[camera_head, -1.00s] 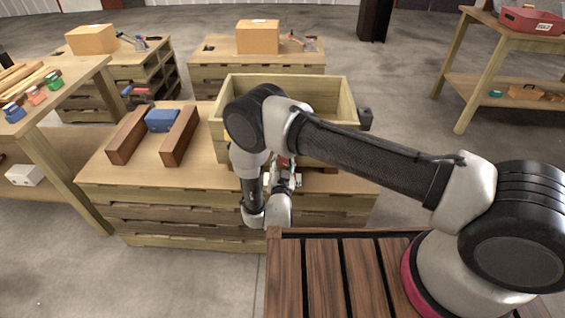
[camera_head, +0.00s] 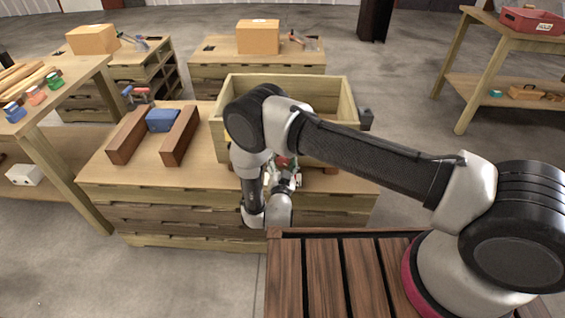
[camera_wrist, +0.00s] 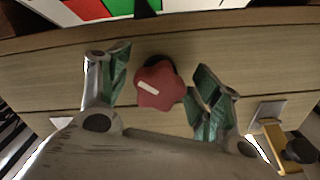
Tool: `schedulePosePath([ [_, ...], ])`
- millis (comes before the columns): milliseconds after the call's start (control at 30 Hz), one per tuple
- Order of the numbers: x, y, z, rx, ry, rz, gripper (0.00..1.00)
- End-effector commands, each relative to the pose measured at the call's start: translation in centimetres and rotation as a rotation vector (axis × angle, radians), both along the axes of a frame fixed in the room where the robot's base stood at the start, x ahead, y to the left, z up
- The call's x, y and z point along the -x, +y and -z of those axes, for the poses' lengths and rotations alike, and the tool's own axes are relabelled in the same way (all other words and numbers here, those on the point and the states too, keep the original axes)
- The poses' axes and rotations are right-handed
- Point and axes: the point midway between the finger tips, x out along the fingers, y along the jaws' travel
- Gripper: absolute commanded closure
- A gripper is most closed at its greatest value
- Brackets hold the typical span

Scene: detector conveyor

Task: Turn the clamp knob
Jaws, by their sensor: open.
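The clamp knob (camera_wrist: 160,86) is a red, star-shaped knob with a white mark, on the wooden front of a box in the wrist view. My gripper (camera_wrist: 160,88) is open, with one green-padded finger to the left of the knob and one to the right. Neither finger visibly touches the knob. In the head view my gripper (camera_head: 287,170) is partly hidden by my arm, at the near side of the wooden box (camera_head: 340,112). A sliver of red shows near it there, but the knob is not clear.
The box stands on a wooden workbench (camera_head: 110,178). To its left, two brown blocks (camera_head: 180,136) flank a blue block (camera_head: 161,120). A yellow part (camera_wrist: 278,145) shows at lower right in the wrist view. A slatted wooden surface (camera_head: 330,280) lies in front.

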Motion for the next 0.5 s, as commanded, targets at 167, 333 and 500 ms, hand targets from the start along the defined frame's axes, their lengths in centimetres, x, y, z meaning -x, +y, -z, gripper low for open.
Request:
schedulePosePath([
  [167, 0.4, 0.1, 0.0, 0.0, 0.0, -0.001, 0.36],
  [333, 3.0, 0.2, 0.0, 0.002, 0.001, -0.004, 0.36],
  [500, 5.9, 0.3, 0.0, 0.001, 0.001, -0.004, 0.36],
])
